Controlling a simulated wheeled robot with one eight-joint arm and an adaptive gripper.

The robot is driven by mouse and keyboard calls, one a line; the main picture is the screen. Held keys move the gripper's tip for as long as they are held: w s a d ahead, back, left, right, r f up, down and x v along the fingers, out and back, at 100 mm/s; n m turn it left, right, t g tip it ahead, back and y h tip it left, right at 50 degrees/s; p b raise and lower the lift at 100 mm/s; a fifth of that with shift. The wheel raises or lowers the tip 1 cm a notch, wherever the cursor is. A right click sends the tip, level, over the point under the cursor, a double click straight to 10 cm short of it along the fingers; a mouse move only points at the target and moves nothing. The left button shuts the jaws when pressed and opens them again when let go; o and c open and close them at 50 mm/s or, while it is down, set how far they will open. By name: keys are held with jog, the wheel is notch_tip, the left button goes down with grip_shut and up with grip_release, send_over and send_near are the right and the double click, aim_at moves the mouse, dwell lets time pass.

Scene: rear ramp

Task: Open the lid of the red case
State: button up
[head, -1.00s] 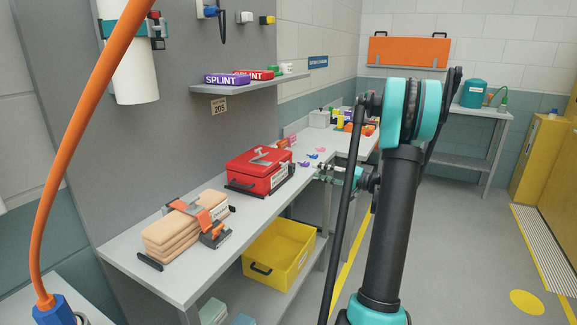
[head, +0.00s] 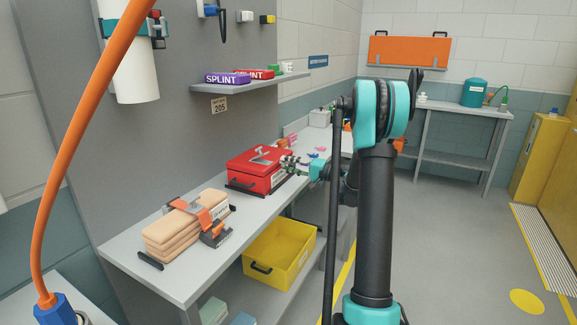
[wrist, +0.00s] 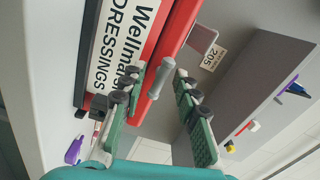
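The red case (head: 245,180) stands on the grey bench with its lid shut. A metal piece lies on top of the lid. In the wrist view the case's red side (wrist: 177,30) carries a white label reading "DRESSINGS" (wrist: 118,35). A grey cylindrical grip (wrist: 161,77) sticks out at the red edge. My gripper (head: 288,162) is at the case's right side. In the wrist view my gripper (wrist: 160,72) is open, with one finger on each side of the grey grip and gaps visible. I cannot tell how deep the grip sits between the fingers.
A strapped stack of tan pads (head: 172,232) lies on the bench (head: 190,282) in front of the case. A yellow bin (head: 280,252) sits below. A shelf with splint boxes (head: 228,79) hangs on the wall above. Small coloured items lie behind the case.

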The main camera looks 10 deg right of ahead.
jog(key=shift+c, duration=0.2)
grip_shut()
jog(key=shift+r, duration=0.1)
jog(key=a+r+g+h, duration=0.1)
jog(key=r, duration=0.2)
jog(key=w+r+g+h, duration=0.1)
jog(key=r, duration=0.2)
jog(key=a+r+g+h, duration=0.1)
jog(key=r+h, duration=0.1)
jog(key=r, duration=0.1)
jog(key=shift+w+a+r, duration=0.3)
jog(key=shift+w+a, duration=0.05)
jog(key=w+a+r+g+h, duration=0.3)
jog(key=w+a+r+h, duration=0.2)
jog(key=a+r, duration=0.3)
jog(key=shift+w+r, duration=0.4)
jog(key=shift+w, duration=0.2)
jog(key=shift+a, duration=0.15)
